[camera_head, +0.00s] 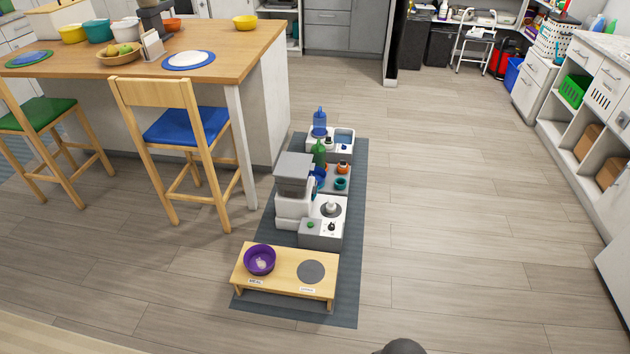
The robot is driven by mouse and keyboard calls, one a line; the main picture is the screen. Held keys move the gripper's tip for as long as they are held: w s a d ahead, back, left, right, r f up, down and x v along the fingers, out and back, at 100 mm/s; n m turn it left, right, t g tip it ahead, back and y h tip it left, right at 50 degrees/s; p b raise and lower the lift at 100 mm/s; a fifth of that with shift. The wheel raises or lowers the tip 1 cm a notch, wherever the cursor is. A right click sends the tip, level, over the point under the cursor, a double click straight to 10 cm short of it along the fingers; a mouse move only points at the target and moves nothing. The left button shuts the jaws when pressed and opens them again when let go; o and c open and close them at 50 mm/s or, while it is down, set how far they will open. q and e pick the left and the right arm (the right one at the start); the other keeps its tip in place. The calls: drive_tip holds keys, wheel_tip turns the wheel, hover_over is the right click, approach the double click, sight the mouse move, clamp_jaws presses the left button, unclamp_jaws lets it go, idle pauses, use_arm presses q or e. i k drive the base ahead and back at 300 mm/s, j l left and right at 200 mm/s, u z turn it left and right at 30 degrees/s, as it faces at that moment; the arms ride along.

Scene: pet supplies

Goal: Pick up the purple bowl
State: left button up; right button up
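The purple bowl (260,260) sits upright on the left end of a low wooden feeding stand (285,277), above a small label. Something small and pale lies inside the bowl; I cannot tell what it is. A flat grey disc (311,272) is on the right end of the stand, with nothing on it. Neither of my grippers is in view, so I cannot see where they are relative to the bowl.
The stand is on a dark grey mat (348,270) with pet feeders and a water dispenser (319,122) behind it. A blue-seated wooden chair (186,127) and a counter (243,45) are at left. Open floor (450,220) lies to the right.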

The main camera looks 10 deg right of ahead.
sight(260, 259)
drive_tip(key=z, duration=0.45)
drive_tip(key=j+z, duration=0.3)
drive_tip(key=j, duration=0.15)
drive_tip(key=j+z, duration=0.25)
drive_tip(key=j, duration=0.15)
drive_tip(key=k+j+z, duration=0.1)
drive_tip(key=j+z, duration=0.2)
drive_tip(key=j, duration=0.15)
drive_tip(key=k+j+z, duration=0.25)
drive_tip(key=j, duration=0.15)
drive_tip(key=i, duration=0.1)
